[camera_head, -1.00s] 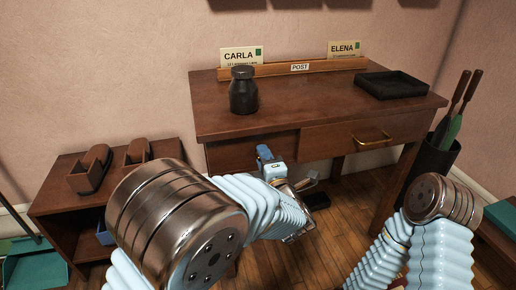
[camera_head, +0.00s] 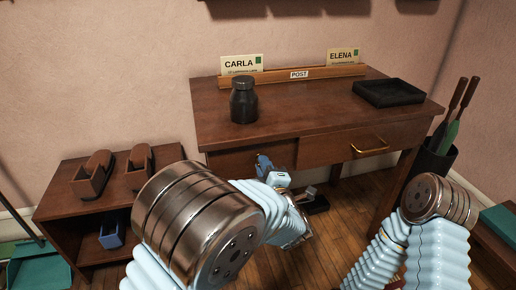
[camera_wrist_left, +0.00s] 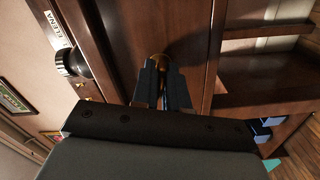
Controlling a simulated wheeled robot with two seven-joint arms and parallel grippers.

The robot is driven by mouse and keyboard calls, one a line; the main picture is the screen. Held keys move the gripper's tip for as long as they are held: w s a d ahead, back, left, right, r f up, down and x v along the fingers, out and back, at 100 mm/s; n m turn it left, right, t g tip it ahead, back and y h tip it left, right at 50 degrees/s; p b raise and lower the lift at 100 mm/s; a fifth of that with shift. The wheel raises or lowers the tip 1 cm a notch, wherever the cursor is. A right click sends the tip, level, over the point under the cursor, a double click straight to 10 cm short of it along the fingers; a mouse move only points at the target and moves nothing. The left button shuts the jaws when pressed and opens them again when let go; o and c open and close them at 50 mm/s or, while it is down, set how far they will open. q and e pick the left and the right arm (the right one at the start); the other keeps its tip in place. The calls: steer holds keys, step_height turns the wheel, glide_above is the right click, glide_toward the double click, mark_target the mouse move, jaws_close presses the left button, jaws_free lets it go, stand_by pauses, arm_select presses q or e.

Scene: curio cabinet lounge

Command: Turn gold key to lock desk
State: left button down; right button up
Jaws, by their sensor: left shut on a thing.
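The brown wooden desk (camera_head: 300,113) stands against the wall, with a brass-handled drawer (camera_head: 352,142) at right and another front panel at left. My left gripper (camera_wrist_left: 163,75) is at the left part of the desk front. In the left wrist view its dark fingers are shut on the gold key (camera_wrist_left: 159,60), of which only a small rounded gold part shows past the fingertips. The keyhole is hidden behind the fingers. In the head view my left arm covers most of this spot. My right arm is at the lower right; its gripper is out of view.
A dark jar (camera_head: 244,102), a post rack (camera_head: 300,76) with name cards and a black tray (camera_head: 388,92) are on the desktop. A low shelf (camera_head: 60,185) with wooden holders stands left. A dark bin (camera_head: 432,165) with long-handled tools stands right.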

arm_select(q)
steer(key=m+p, duration=0.4)
steer(key=m, duration=0.1)
steer(key=m+p, duration=0.2)
steer(key=m, duration=0.1)
steer(key=shift+w+a+r, duration=0.1)
steer(key=shift+r, duration=0.2)
steer(key=shift+f+m, duration=0.25)
steer(key=shift+m, duration=0.95)
steer(key=m, duration=0.3)
steer(key=c, duration=1.4)
jaws_free()
steer(key=shift+w, duration=0.15)
steer(key=o, duration=0.6)
